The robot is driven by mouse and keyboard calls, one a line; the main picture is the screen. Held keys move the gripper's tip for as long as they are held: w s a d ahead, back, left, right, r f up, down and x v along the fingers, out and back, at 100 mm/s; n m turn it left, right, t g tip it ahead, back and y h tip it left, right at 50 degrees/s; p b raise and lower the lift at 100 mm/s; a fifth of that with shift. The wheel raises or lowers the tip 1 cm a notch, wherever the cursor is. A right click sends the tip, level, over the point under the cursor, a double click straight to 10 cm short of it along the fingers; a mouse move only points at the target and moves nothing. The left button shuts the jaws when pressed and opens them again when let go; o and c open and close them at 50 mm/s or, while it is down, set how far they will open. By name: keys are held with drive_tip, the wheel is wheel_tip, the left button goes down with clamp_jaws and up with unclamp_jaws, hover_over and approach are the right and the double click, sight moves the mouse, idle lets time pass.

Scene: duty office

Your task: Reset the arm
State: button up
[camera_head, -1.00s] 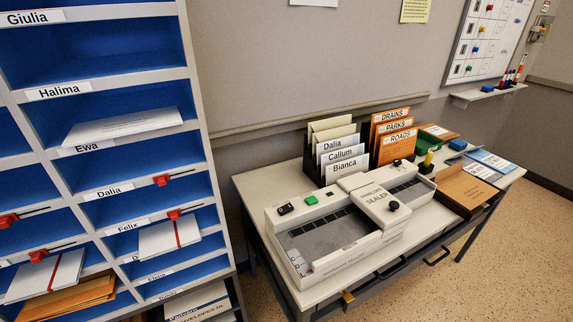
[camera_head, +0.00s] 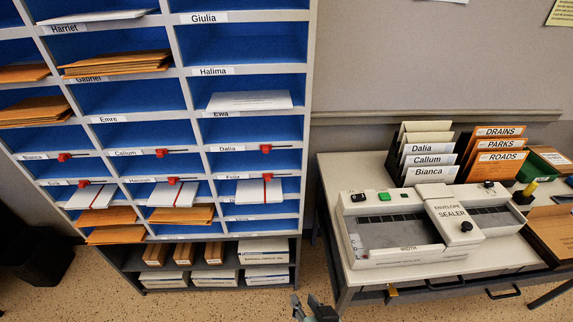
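My gripper (camera_head: 304,302) shows only at the bottom edge of the head view, right of the pigeonhole rack's foot and left of the sealer table. Its two fingertips stand apart with a narrow gap, and I see nothing between them. The rest of my arm is outside the picture.
A blue-lined pigeonhole rack (camera_head: 312,60) holds white and orange envelopes. Boxes (camera_head: 262,253) fill its bottom shelf. A table (camera_head: 335,215) at right carries an envelope sealer (camera_head: 455,215), white folders (camera_head: 430,160) and orange folders (camera_head: 497,155). Speckled floor (camera_head: 180,308) lies open in front.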

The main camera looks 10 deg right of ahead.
drive_tip(key=s+a+r+n+t+h+p, duration=0.1)
drive_tip(key=a+r+p, duration=0.1)
drive_tip(key=a+r, duration=0.45)
drive_tip(key=s+a+r+n+t+p, duration=0.15)
drive_tip(key=a+r, duration=0.25)
drive_tip(key=r, duration=0.5)
wheel_tip(320, 180, up, 36)
drive_tip(key=d+p, duration=0.1)
drive_tip(key=p, duration=3.5)
drive_tip(key=shift+w+p, duration=0.3)
drive_tip(key=shift+w, duration=0.15)
drive_tip(key=shift+o, duration=0.2)
